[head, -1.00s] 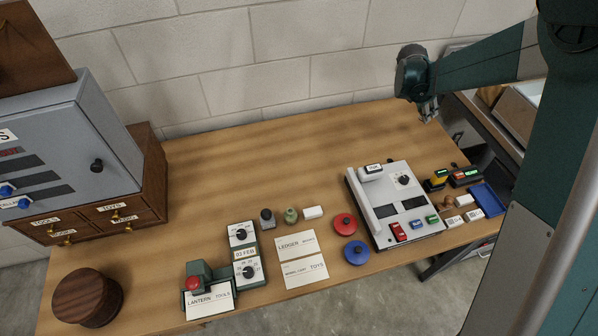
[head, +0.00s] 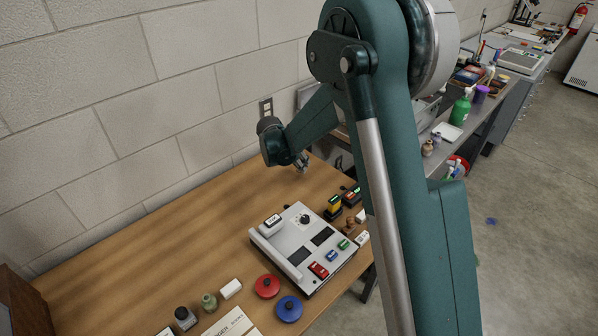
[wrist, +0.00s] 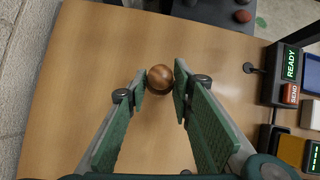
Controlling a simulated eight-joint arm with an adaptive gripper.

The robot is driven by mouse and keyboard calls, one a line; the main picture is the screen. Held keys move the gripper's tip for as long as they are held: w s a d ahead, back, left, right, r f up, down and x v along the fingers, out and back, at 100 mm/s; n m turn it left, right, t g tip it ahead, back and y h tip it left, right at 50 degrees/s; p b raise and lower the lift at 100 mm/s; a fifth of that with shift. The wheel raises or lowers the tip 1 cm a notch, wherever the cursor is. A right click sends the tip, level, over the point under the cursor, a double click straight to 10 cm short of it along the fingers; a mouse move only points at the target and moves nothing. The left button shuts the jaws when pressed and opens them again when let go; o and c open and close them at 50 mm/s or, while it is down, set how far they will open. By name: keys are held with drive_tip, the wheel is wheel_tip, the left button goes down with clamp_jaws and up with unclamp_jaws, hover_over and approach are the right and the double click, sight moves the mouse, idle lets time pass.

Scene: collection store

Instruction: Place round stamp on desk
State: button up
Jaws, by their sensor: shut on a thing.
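My gripper (wrist: 160,82) points down over the desk (wrist: 95,85) and is shut on a round brown wooden knob, which I take for the round stamp (wrist: 160,77). The knob sits between the two fingertips in the wrist view. Whether its underside touches the desk or hangs above it cannot be told. In the head view my gripper (head: 302,164) is over the back right part of the wooden desk (head: 190,225). The stamp is too small to make out there.
A white console (head: 290,268) with coloured buttons lies in front of my gripper. A device with a READY display (wrist: 290,65) stands to the right in the wrist view. Red (head: 267,286) and blue (head: 289,308) round pads lie on the desk. The desk's back left is clear.

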drive_tip(key=shift+f+b, duration=0.45)
drive_tip(key=shift+f, duration=1.4)
drive_tip(key=shift+f, duration=0.1)
drive_tip(key=o, duration=0.9)
drive_tip(key=p+v, duration=0.2)
drive_tip(key=v, duration=1)
drive_tip(key=shift+p, duration=0.35)
